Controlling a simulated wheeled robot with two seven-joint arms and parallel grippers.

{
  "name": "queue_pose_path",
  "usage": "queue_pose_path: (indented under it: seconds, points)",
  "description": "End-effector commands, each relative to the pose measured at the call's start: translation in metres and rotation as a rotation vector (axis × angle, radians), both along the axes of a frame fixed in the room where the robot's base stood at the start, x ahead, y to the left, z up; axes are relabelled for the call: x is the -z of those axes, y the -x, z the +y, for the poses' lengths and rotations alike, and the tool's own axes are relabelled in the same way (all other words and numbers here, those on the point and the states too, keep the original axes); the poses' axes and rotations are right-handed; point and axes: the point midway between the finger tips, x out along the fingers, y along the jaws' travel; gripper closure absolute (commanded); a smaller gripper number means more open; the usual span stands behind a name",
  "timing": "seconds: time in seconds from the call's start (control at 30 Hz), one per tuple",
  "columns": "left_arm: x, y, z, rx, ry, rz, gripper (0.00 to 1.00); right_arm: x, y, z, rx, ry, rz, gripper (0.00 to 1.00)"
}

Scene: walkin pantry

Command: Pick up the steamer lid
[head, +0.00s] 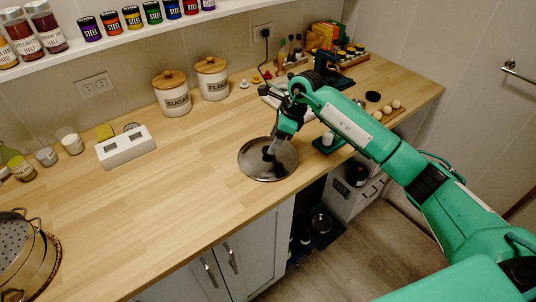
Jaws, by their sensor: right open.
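The steamer lid (252,164) is a round, shiny metal disc with a dark knob near its middle. It lies flat on the wooden counter near the front edge. My right gripper (272,152) is directly over the lid, pointing down at the knob, with its fingers open. The fingers partly hide the knob, and I cannot tell whether they touch it. A metal steamer (38,262) with a perforated insert stands at the lower left, cut off by the frame. My left gripper is not in view.
The wooden counter (190,190) is clear left of the lid. Sugar (174,101) and flour (213,86) canisters stand behind it. A white box (126,148) sits to the left. Eggs (387,108) lie on a board at right. A jar shelf (100,45) runs above.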

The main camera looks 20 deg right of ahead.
Motion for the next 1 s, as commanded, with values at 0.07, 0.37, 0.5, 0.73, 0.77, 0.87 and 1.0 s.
queue_pose_path:
  seconds: [0.07,0.37,0.5,0.73,0.77,0.87,1.0]
  points:
    - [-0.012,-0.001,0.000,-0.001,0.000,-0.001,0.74,0.008,0.002,0.007,-0.001,-0.003,0.004,0.41]
    - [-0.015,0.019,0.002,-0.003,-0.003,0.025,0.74,0.033,-0.002,0.015,0.000,-0.001,0.000,0.41]
    - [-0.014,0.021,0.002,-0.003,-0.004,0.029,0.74,0.033,-0.002,0.015,0.000,-0.001,0.000,0.41]
    - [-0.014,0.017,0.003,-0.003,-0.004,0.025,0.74,0.033,-0.002,0.015,0.000,-0.001,0.000,0.82]
    - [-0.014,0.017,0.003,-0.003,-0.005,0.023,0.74,0.033,-0.002,0.015,0.000,-0.001,0.000,0.88]
    - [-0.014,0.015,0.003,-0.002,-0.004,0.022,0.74,0.032,-0.002,0.015,0.000,-0.002,-0.001,0.94]
    - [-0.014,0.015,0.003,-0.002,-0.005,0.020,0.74,0.032,-0.002,0.015,0.000,-0.002,-0.001,0.94]
